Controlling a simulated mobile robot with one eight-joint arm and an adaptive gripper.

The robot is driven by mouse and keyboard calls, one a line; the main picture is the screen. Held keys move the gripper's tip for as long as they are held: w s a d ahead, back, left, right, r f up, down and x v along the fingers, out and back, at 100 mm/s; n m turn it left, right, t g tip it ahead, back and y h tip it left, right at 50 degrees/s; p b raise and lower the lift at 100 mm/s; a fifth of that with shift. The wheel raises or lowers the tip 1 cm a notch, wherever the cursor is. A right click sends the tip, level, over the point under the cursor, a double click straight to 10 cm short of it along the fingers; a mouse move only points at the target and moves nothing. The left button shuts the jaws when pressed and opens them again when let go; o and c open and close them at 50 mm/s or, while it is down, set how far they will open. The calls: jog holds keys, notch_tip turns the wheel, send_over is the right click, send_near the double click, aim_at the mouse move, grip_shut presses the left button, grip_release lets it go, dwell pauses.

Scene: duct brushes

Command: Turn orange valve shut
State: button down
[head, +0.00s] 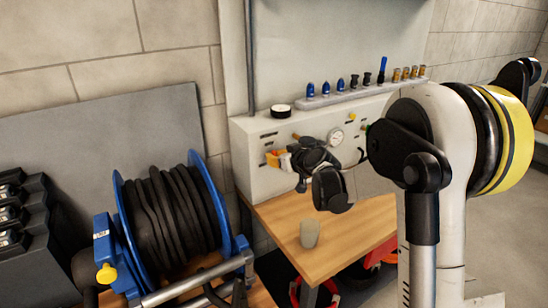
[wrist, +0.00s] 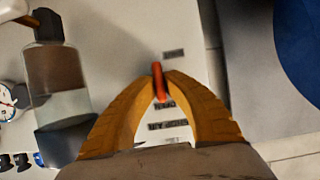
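The orange valve (wrist: 157,82) shows in the wrist view as a narrow red-orange handle on the pale panel, seen nearly edge-on. My gripper (wrist: 158,86) has its two yellow-orange fingers brought together on either side of this handle, and they appear to touch it. In the head view my gripper (head: 271,158) is at the left part of the white panel box (head: 250,174). The valve is hidden there behind the fingers, and its turn angle is hard to tell.
A pressure gauge (head: 335,137) and a yellow knob (head: 351,116) are to the right on the panel. A cup (head: 309,233) stands on the wooden table (head: 353,235) below. A blue hose reel (head: 178,222) stands left.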

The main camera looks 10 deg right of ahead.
dwell(0.5)
jog(key=m+y, duration=0.2)
jog(key=m, duration=0.1)
jog(key=shift+d+f+g, duration=0.1)
jog(key=shift+d+g, duration=0.05)
jog(key=shift+g, duration=0.15)
jog(key=m+y+b, duration=0.1)
jog(key=m+y, duration=0.1)
jog(key=m, duration=0.1)
jog(key=shift+d+f, duration=0.1)
jog(key=m+y+b, duration=0.2)
jog(key=m, duration=0.2)
jog(key=shift+f+t, duration=0.1)
jog(key=shift+t, duration=0.3)
jog(key=shift+w+m+t+y+b, duration=0.15)
jog(key=shift+m+y+b, duration=0.3)
jog(key=shift+m, duration=0.4)
jog(key=shift+s+m+t+y+b, duration=0.15)
jog(key=shift+m+y+b, duration=0.25)
jog(key=shift+m, duration=0.45)
jog(key=c, duration=1.5)
grip_release()
jog(key=shift+w, duration=0.1)
